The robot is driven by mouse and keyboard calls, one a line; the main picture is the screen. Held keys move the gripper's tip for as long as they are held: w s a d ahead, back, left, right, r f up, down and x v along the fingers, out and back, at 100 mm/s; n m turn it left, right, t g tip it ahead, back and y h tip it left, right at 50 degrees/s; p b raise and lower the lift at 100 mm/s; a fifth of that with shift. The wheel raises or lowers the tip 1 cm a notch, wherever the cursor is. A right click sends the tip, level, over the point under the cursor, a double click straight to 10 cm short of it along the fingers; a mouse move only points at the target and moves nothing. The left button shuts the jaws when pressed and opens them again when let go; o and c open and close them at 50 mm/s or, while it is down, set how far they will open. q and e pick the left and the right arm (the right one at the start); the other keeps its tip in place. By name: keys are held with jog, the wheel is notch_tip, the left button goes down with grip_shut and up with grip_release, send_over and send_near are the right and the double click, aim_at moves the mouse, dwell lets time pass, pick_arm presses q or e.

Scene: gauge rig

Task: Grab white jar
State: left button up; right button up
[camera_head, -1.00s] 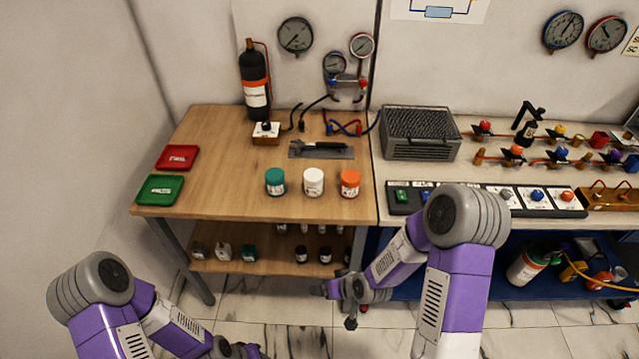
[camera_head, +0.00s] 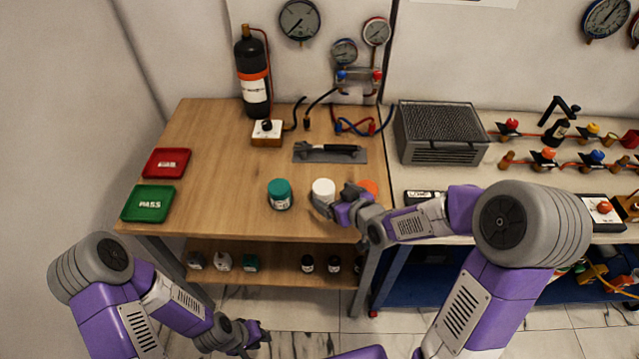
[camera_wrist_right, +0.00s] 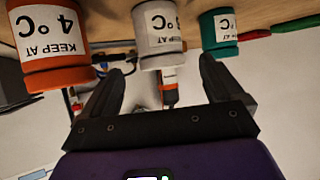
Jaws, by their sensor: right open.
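The white jar (camera_head: 323,186) stands upright on the wooden table between a teal jar (camera_head: 279,194) and an orange jar (camera_head: 369,187). My right gripper (camera_head: 333,203) is open at the white jar's front right side and partly hides the orange jar. In the right wrist view, the picture is upside down and the white jar (camera_wrist_right: 158,32) lies ahead of the two spread fingers of my right gripper (camera_wrist_right: 160,80). Nothing is between the fingers. My left gripper (camera_head: 258,340) hangs low in front of the table, and its jaws are too small to tell.
A red tray (camera_head: 166,163) and a green tray (camera_head: 148,203) lie at the left. A grey mat (camera_head: 330,153) with a dark tool lies behind the jars. A black cylinder (camera_head: 252,80) stands at the back. Small bottles sit on the lower shelf. The table's left middle is clear.

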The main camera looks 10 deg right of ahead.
aim_at(324, 191)
jog(key=shift+w+a+f, duration=0.3)
jog(key=shift+w+f, duration=0.1)
jog(key=shift+w, duration=0.05)
jog(key=b+x, duration=0.1)
jog(key=x, duration=0.4)
jog(key=shift+d, duration=0.1)
jog(key=shift+c, duration=0.2)
jog(key=c, duration=1.2)
